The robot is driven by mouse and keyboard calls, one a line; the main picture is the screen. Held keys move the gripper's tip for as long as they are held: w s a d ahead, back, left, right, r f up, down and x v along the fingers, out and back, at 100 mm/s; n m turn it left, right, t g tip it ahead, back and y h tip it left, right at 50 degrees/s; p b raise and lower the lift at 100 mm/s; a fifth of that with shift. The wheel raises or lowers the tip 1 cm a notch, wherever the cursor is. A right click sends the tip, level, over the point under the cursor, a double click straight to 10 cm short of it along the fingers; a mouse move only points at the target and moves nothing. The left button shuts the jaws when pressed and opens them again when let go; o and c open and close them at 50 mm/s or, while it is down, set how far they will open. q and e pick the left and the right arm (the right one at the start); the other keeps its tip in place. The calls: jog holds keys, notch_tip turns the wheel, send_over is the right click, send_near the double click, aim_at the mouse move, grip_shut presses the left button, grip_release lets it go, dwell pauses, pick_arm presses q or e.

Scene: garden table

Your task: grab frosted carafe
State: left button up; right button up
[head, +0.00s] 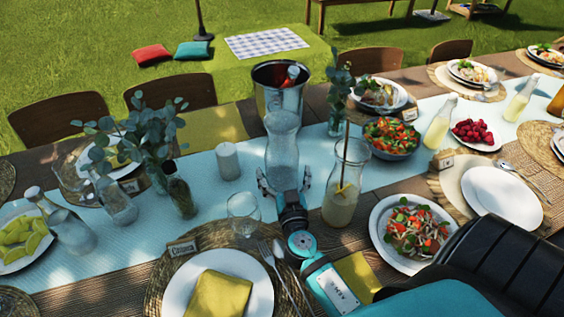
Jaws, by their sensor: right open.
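The frosted carafe (282,148) stands upright on the light blue runner near the middle of the table. It is pale, cloudy glass with a flared rim. My right gripper (284,181) is at the carafe's near side, low down. Its fingers are spread, one to the left and one to the right of the carafe's lower body. I cannot tell whether they touch the glass. The gripper hides part of the carafe's base. My left gripper is not in view.
A steel bucket (269,98) with a bottle stands close behind the carafe. A lemonade carafe (343,190) with a stirrer is close right of my gripper. Bare runner shows between the candle and frosted carafe.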

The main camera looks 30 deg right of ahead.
jog(key=shift+p+x, duration=0.3)
jog(key=shift+x, duration=1.1)
jog(key=c, duration=1.5)
jog(key=shift+w+r, duration=0.1)
